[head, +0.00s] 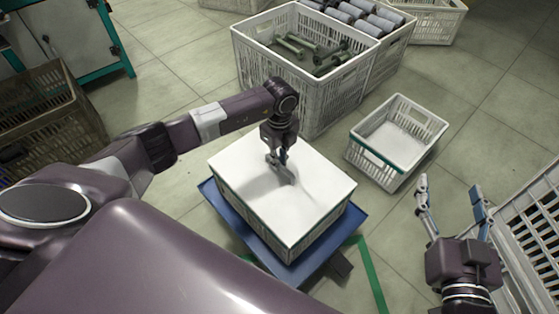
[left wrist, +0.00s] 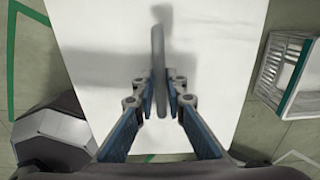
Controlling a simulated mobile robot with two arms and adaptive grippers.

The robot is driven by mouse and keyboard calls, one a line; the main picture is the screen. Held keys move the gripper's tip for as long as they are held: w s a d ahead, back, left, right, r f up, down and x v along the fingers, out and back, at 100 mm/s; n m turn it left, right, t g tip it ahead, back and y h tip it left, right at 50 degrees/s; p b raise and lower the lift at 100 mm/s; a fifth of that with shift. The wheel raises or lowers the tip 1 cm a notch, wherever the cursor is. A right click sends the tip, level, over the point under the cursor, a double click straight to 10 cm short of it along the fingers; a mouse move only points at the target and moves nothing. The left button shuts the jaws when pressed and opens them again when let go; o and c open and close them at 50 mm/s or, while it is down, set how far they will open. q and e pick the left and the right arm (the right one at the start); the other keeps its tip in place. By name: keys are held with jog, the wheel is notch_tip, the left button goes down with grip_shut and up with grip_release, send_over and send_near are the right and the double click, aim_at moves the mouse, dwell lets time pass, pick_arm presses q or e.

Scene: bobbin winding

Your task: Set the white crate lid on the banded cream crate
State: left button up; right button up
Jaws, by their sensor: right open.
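The white crate lid (head: 245,160) is a flat white panel with a grey upright grip in its middle; it also shows in the left wrist view (left wrist: 105,95). The lid's edges look lined up with the crate; I cannot tell whether a small gap remains. My left gripper (head: 278,158) has its fingers closed on both sides of the grey grip (left wrist: 159,70). My right gripper (head: 453,200) is open and empty at the right.
The covered crate stands on a blue base (head: 225,208). A smaller open cream crate (head: 420,130) with a teal band stands to its right. A large crate of green-grey parts (head: 290,90) stands behind. A brown crate (head: 45,130) is at left, a grey slatted crate (head: 530,235) at right.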

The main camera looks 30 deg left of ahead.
pick_arm(q)
jog(key=o, duration=0.5)
jog(key=shift+r, duration=0.1)
notch_tip(320, 180, up, 12)
jog(key=shift+f, duration=0.1)
